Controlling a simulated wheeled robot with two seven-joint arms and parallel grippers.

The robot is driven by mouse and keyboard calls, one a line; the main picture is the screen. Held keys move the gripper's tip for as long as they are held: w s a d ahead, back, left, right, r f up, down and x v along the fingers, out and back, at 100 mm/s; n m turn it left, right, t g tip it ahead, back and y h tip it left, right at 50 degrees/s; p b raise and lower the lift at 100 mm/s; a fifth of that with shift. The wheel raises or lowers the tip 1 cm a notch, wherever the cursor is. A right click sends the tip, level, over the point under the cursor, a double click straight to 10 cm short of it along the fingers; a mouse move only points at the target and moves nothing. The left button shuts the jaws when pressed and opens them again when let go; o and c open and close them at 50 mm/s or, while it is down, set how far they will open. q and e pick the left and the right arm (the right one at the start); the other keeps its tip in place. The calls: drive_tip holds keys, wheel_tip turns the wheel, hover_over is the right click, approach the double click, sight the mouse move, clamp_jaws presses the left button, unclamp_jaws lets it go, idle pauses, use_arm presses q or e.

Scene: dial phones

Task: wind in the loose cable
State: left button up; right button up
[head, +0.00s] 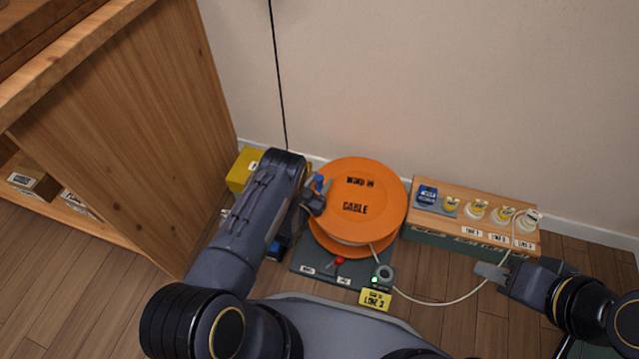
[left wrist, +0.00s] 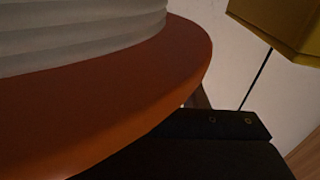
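An orange cable reel (head: 370,185), marked with the word CABLE, stands on a dark base (head: 318,264). A pale cable (head: 440,303) runs from the reel past a small round guide (head: 385,272) and curves right and up toward the wooden socket box (head: 470,236). My left gripper (head: 313,198) is at the reel's left edge, by a blue knob (head: 319,184); its grip is hidden. In the left wrist view the reel's orange flange (left wrist: 130,105) and pale ribbed drum fill the left side. My right gripper (head: 490,272) is beside the cable's right stretch; its finger gap is unclear.
A yellow box (head: 243,170) stands behind my left arm. A wooden cabinet (head: 120,130) borders the left; the wall is behind.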

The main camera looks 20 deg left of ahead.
use_arm(q)
clamp_jaws()
drive_tip(key=shift+s, duration=0.15)
use_arm(e)
drive_tip(key=shift+d, duration=0.1)
